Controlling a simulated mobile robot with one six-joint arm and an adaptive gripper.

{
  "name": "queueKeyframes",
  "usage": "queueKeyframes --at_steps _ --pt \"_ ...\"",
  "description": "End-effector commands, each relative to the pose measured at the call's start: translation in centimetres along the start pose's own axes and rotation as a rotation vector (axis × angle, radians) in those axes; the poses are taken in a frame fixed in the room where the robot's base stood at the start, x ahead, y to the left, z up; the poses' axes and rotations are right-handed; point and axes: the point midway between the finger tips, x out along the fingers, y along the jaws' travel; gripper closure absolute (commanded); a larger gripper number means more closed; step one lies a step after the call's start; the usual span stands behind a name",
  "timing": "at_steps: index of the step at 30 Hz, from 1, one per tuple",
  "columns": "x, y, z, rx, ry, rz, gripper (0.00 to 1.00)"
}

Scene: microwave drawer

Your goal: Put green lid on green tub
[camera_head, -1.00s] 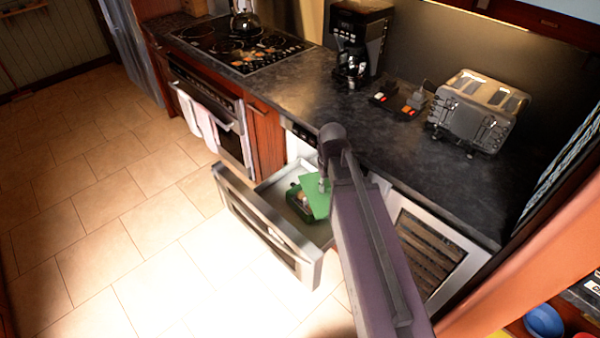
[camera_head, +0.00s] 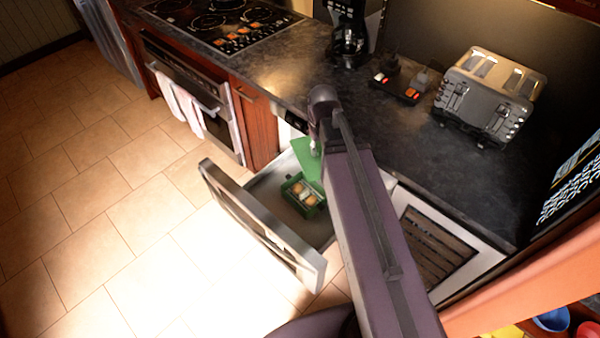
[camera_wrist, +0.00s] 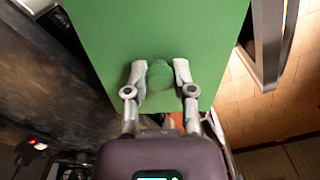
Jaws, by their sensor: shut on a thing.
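The green lid (camera_head: 307,163) is a flat panel held above the open drawer in the head view. In the wrist view the green lid (camera_wrist: 165,30) fills the upper middle, and my gripper (camera_wrist: 160,76) is shut on its round green knob. The green tub (camera_head: 304,194) sits inside the drawer with its top open and several brownish items in it. The lid is apart from the tub, toward its far side in the head view. My arm hides part of the drawer and my fingertips in the head view.
The open drawer (camera_head: 262,222) juts out below the dark counter (camera_head: 280,75). On the counter stand a toaster (camera_head: 490,92) and a coffee maker (camera_head: 350,30). Towels (camera_head: 180,105) hang on the oven left of the drawer. The tiled floor in front is clear.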

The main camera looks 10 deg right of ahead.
Motion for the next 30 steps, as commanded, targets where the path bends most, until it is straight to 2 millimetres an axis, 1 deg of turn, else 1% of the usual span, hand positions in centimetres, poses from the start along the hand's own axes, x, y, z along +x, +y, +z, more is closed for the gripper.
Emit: queueKeyframes --at_steps 12,17,23,30 --pt "0.1 -1.3 -0.2 -0.022 0.0 0.0 1.0" --pt "0.7 -1.5 -0.5 -0.032 0.0 0.0 1.0" --pt "2.8 -1.6 -1.3 -0.056 0.0 0.0 1.0" --pt "6.7 -1.6 -2.8 -0.105 0.0 0.0 1.0"
